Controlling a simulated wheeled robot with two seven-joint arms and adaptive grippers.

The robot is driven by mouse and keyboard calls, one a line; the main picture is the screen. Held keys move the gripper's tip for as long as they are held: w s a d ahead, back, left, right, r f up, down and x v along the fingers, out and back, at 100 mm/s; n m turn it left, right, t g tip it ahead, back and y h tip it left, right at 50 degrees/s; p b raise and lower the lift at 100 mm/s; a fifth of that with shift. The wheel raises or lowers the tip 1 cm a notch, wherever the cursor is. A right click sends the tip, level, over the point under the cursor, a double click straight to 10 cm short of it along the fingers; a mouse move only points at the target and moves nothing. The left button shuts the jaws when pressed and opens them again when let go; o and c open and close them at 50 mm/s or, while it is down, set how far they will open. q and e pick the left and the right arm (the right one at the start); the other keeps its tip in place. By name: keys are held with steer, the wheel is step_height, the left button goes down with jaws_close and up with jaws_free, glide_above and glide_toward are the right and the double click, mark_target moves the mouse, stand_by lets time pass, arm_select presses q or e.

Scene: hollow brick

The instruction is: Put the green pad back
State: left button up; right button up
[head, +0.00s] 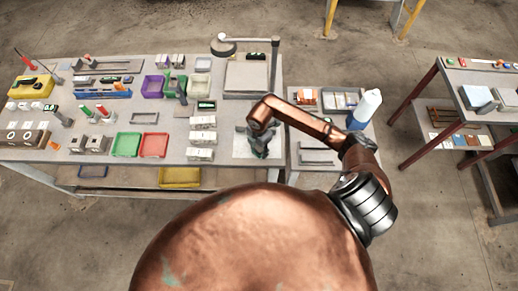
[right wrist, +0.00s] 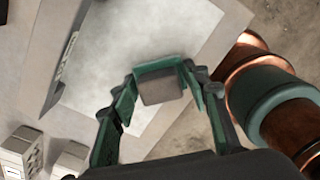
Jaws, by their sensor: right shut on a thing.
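My right gripper (head: 258,152) reaches down over a pale sheet at the right end of the main bench. In the right wrist view its green-and-black fingers (right wrist: 158,98) are shut on a small block with a green edge and a grey-brown face (right wrist: 161,90), which looks to be the green pad. The block sits between the fingertips, over the pale sheet (right wrist: 140,45); I cannot tell whether it touches the sheet. In the head view the gripper hides the block. My left gripper is not in view.
Left of the gripper stand white blocks (head: 202,138), a red tray (head: 153,146) and a green tray (head: 125,145). Behind is a grey plate (head: 246,76) under a lamp (head: 222,46). A white-and-blue bottle (head: 364,109) stands on the side table to the right.

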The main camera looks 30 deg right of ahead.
mark_target(259, 148)
steer(key=o, duration=1.1)
steer(key=shift+r, duration=0.25)
step_height(259, 148, up, 12)
steer(key=b, duration=0.1)
steer(key=shift+f, duration=0.15)
